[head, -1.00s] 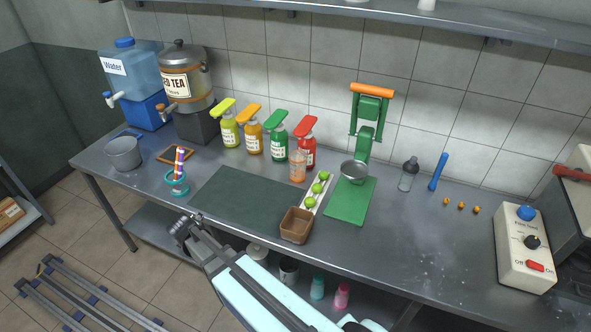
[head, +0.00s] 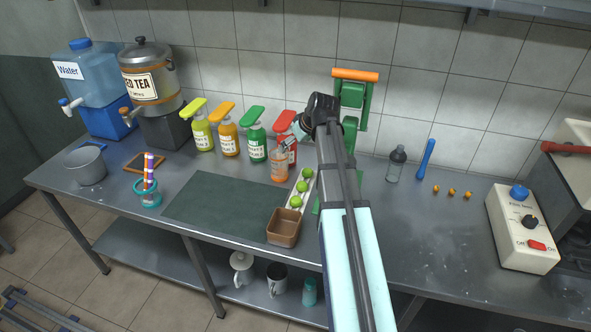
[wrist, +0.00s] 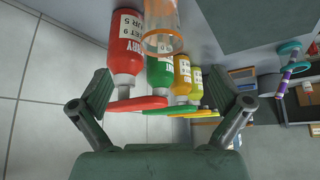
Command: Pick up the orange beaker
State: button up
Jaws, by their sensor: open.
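The orange beaker (head: 279,167) is a translucent orange cup that stands on the counter, in front of the red-topped bottle (head: 291,150). In the wrist view the beaker (wrist: 163,28) shows at the top centre, upside down, beyond the fingertips. My gripper (head: 289,141) is just above and beside the beaker in the head view. In the wrist view its two fingers (wrist: 162,88) are spread wide with nothing between them.
Green-topped (head: 256,144), orange-topped (head: 228,139) and yellow-topped (head: 202,134) bottles stand left of the red one. A white tray of limes (head: 293,211) and a brown box (head: 283,232) are in front. A dark mat (head: 220,205) lies bare.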

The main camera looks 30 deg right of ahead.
aim_at(279, 163)
jog(key=p+x, duration=0.3)
jog(key=x, duration=0.7)
jog(key=shift+w+f, duration=0.25)
jog(key=shift+a+p+x, duration=0.2)
jog(key=shift+p+x, duration=1.3)
jog(key=shift+x, duration=1.7)
jog(key=shift+s, duration=0.1)
jog(key=c, duration=1.3)
jog(key=shift+r+b, duration=0.15)
jog(key=shift+b, duration=0.15)
